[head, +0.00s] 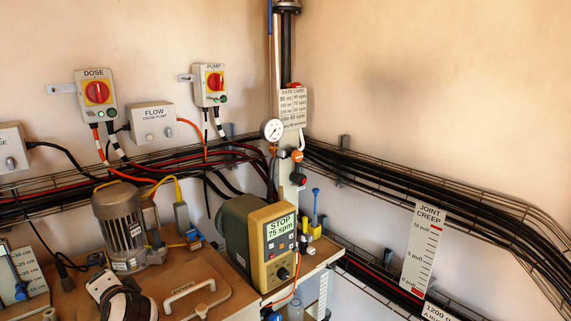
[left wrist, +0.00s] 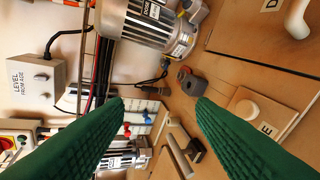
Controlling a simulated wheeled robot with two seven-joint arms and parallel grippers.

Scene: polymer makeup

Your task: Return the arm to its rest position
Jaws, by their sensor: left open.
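My left gripper (left wrist: 159,103) shows in the left wrist view as two green ribbed fingers spread wide apart. Nothing is held between them. Beyond the fingertips are a wooden bench top and a small dark grey block (left wrist: 193,85), apart from the fingers as far as I can tell. In the head view a white and black part of my left arm shows at the bottom left, over the bench front; its fingers cannot be made out there. My right gripper is in neither view.
A grey motor (head: 120,226) and a green pump with a STOP 75 spm display (head: 280,229) stand on the bench. A wooden lid with a white handle (head: 189,290) lies between them and the front. Wall switch boxes (head: 97,92) and cable trays (head: 400,185) run behind.

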